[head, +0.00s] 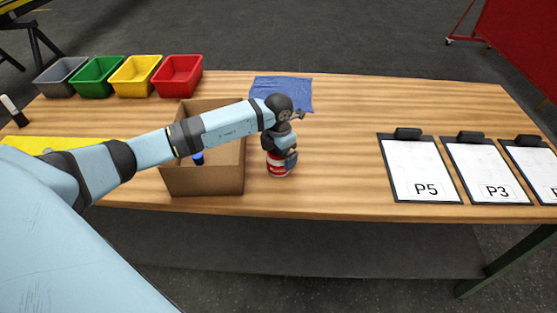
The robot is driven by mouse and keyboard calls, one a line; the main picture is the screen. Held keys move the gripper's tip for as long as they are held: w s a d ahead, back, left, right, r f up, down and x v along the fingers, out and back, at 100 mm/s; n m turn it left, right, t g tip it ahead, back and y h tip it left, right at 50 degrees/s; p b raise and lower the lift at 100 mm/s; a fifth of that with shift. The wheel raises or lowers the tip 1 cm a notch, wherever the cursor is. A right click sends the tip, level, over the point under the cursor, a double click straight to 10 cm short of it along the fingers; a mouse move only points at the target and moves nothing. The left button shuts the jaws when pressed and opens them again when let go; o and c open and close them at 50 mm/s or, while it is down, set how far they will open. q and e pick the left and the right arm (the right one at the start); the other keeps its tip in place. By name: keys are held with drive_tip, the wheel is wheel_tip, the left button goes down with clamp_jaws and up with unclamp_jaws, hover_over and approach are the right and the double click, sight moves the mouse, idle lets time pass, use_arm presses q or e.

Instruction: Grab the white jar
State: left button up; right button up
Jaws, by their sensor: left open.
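A small red jar or can with a white label band (278,170) stands on the table near the front edge, just right of the cardboard box. My left gripper (284,156) points down right at it, its fingers covering the upper part. The jaws are open; whether they touch it is hidden. A white object with a dark end (12,108) is at the table's far left; I cannot tell if it is a jar. No plainly white jar shows. My right gripper is not in view.
The open cardboard box (208,183) lies under my left forearm, with a blue-topped item (198,158) inside. Grey, green, yellow and red bins (178,76) line the back left. A blue cloth (295,92) lies behind. Clipboards (420,168) lie right; the table between is clear.

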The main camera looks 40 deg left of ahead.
use_arm(q)
drive_tip(key=c, duration=1)
drive_tip(key=shift+o, duration=0.2)
drive_tip(key=shift+r, duration=0.15)
